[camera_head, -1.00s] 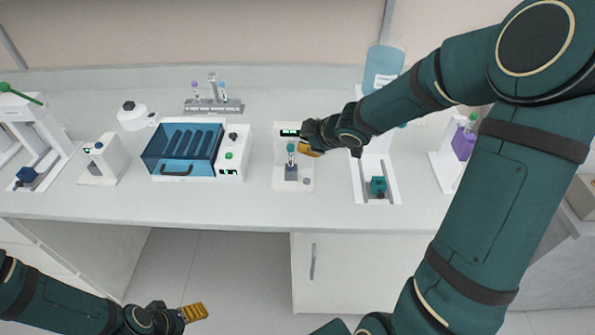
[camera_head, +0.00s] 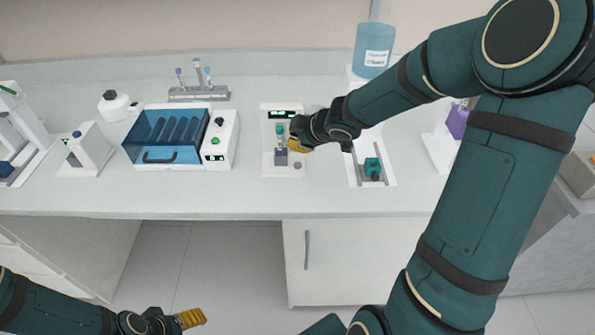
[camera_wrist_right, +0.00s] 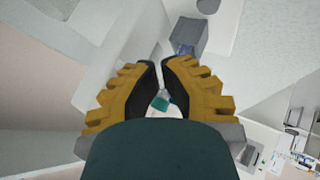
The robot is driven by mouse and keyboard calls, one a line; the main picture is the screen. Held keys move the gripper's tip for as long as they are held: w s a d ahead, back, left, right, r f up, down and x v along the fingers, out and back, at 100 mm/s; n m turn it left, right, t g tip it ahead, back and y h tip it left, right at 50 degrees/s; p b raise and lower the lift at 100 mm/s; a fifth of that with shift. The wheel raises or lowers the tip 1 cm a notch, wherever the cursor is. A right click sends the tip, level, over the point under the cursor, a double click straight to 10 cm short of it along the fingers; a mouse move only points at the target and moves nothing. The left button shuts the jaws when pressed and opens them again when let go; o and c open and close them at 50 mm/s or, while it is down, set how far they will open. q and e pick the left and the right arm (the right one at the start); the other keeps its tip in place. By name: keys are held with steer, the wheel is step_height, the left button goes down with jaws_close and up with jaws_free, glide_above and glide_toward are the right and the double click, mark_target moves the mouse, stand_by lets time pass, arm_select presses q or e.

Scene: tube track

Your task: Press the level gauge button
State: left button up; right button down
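The level gauge (camera_head: 270,166) is a white block on the bench, with a dark green-lit display at its back. A tube with a teal cap (camera_head: 280,128) stands upright in its grey holder. A round grey button (camera_head: 298,166) is at its front right; a grey disc at the top of the right wrist view (camera_wrist_right: 208,5) looks like it. My right gripper (camera_head: 296,146) is over the gauge's right side, just behind the button and apart from it.
A blue-lidded box (camera_head: 165,140) stands left of the gauge. A white stand with a teal block (camera_head: 372,166) is close on the right. A tube rack (camera_head: 200,93) and a blue bottle (camera_head: 374,48) are behind. Bare bench lies in front of the gauge.

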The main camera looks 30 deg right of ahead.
mark_target(297, 163)
steer(key=shift+f+b, duration=1.6)
steer(key=shift+f, duration=0.45)
steer(key=shift+f, duration=0.15)
steer(key=shift+f+b, duration=0.3)
steer(key=shift+b, duration=0.05)
steer(key=shift+f+b, duration=0.4)
steer(key=shift+f, duration=0.05)
stand_by(0.3)
stand_by(0.4)
steer(key=shift+r+p, duration=0.9)
steer(key=shift+p, duration=0.05)
